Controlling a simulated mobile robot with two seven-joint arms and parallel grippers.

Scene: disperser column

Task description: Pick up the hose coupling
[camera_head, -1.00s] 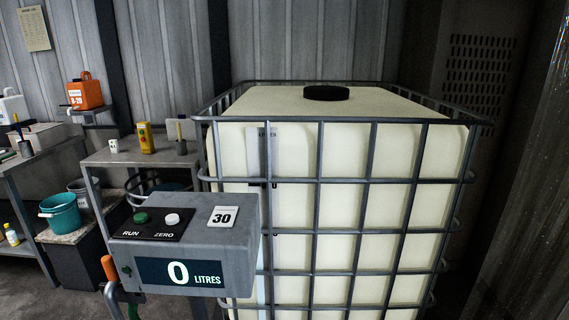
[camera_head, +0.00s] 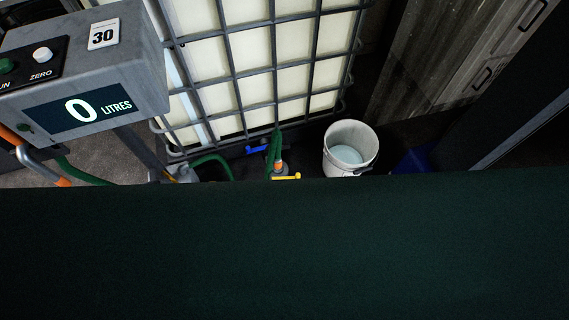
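A green hose (camera_head: 272,148) hangs down in front of the caged tank. It ends at a small orange and grey fitting (camera_head: 279,167), which looks like the hose coupling. A yellow lever (camera_head: 286,177) sits just below the fitting. The fitting is small, and its lower end is hidden behind a dark green surface filling the lower half of the view. I cannot tell whether it is joined to a valve. Neither of my grippers is in view.
The caged tank (camera_head: 245,92) stands behind. A meter box (camera_head: 85,85) reading 0 litres is at the upper left, with a grey nozzle (camera_head: 36,163) beside it. A white bucket (camera_head: 350,146) holding pale liquid stands right of the fitting. A blue object (camera_head: 412,161) lies farther right.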

